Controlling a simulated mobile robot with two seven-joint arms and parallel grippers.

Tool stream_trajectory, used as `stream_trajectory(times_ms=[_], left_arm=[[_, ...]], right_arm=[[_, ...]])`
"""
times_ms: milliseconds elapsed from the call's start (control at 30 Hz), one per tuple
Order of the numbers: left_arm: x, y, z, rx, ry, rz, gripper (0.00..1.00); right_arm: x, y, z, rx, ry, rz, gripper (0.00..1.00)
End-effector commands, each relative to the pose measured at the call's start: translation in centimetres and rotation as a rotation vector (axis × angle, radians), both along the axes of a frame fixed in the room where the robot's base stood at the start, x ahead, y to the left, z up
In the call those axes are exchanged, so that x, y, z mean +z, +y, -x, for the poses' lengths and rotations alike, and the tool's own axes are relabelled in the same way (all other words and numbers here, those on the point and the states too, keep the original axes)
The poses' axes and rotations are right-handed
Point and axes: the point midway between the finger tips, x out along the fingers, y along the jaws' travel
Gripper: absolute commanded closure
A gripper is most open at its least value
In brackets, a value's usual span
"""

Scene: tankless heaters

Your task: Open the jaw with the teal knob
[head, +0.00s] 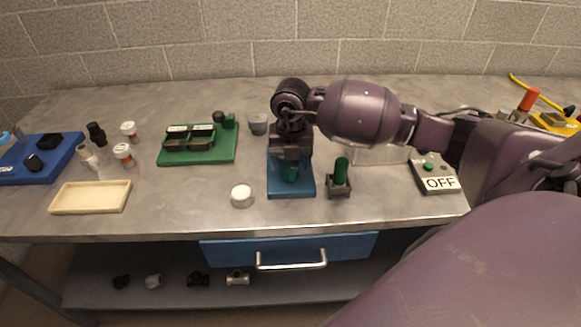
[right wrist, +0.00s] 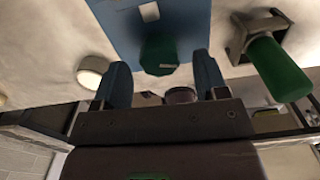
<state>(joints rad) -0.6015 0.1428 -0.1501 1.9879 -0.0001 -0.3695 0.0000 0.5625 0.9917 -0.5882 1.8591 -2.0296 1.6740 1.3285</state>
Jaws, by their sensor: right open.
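The teal knob (head: 290,174) sits on a blue base plate (head: 305,187) in the middle of the bench. The right wrist view shows the knob (right wrist: 158,55) between and just beyond my right fingertips, with a gap on each side. My right gripper (head: 290,158) is open, pointing down over the blue plate (right wrist: 120,25). I cannot tell whether the fingertips are level with the knob. The gripper hides most of what stands on the plate, so the jaw is not clearly seen. My left gripper is not in view.
A green-handled fixture (head: 340,178) stands close right of the plate. A white round cap (head: 242,195) lies to its left. A green board (head: 225,155) and a tray (head: 90,197) are further left. An OFF box (head: 437,178) is at right. A blue drawer (head: 225,252) is below.

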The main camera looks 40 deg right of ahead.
Motion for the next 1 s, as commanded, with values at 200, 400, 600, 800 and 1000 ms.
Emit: stream_trajectory(times_ms=[200,400,600,800,1000], left_arm=[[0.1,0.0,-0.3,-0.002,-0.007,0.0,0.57],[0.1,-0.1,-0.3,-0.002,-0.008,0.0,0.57],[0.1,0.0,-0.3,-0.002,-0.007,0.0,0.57],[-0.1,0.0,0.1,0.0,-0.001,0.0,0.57],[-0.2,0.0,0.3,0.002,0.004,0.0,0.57]], right_arm=[[-1.9,0.0,0.0,0.0,-0.001,-0.001,0.33],[-2.3,0.0,0.0,0.001,-0.001,0.0,0.33],[-2.3,0.0,0.0,0.001,-0.001,0.0,0.4],[-2.2,0.0,0.0,0.001,-0.001,0.0,0.7],[-2.2,0.0,0.0,0.003,-0.001,0.0,0.83]])
